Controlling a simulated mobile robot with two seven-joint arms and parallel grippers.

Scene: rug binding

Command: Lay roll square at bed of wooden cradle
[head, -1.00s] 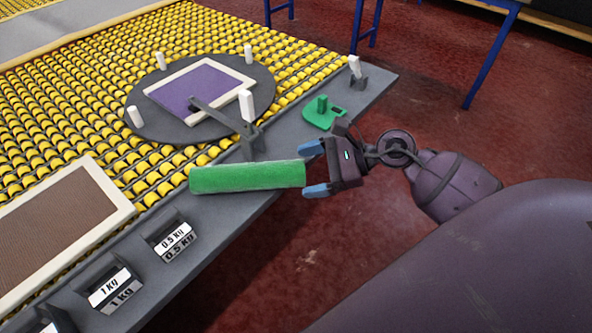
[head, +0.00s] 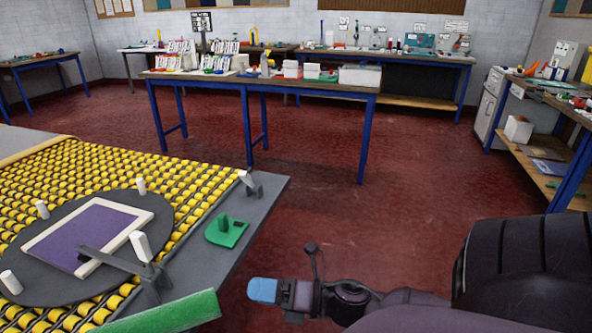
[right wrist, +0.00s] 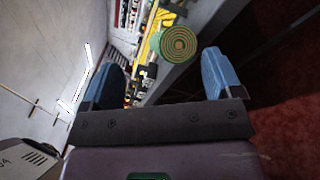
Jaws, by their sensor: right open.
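The green roll (head: 172,312) lies along the grey edge of the roller table, cut off by the bottom of the head view. Its round end with spiral layers shows in the right wrist view (right wrist: 179,43), ahead of the fingers and towards the right one. My right gripper (head: 265,290) is open and empty, off the roll's right end with a gap between them. Its two blue fingers also show in the right wrist view (right wrist: 164,80). I cannot make out the wooden cradle in either view. My left gripper is not in view.
The yellow roller table (head: 60,190) carries a dark disc with a purple framed panel (head: 88,236). A green tool (head: 227,231) lies on its grey edge. A blue-legged bench (head: 262,84) with boxes stands beyond. Red floor between is clear.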

